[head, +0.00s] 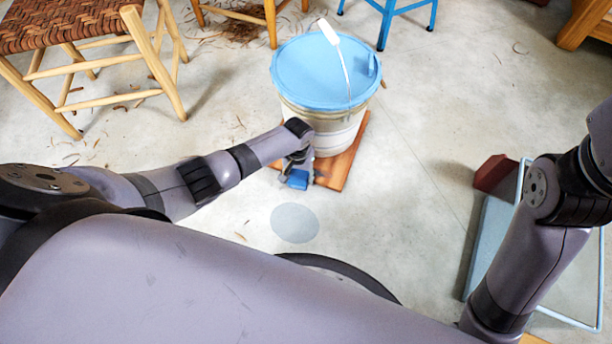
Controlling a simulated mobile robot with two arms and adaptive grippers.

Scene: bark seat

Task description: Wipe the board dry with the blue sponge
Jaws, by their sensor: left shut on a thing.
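The blue sponge (298,180) is held in my left gripper (299,168), which is shut on it and points down. The reddish-brown wooden board (341,170) lies on the floor, partly under a large white bucket (338,128) with a blue lid (325,72). The sponge is at the board's near left part, in front of the bucket. I cannot tell whether it touches the board. The bucket and my gripper hide much of the board. My right arm comes in at the right, but its gripper is out of view.
A white-handled tool (330,32) lies on the lid. A pale blue-grey round patch (295,222) is on the floor nearer me. A woven-seat stool (68,24) stands at left. A blue-grey frame (487,235) and reddish block (494,174) are at right. Floor between is clear.

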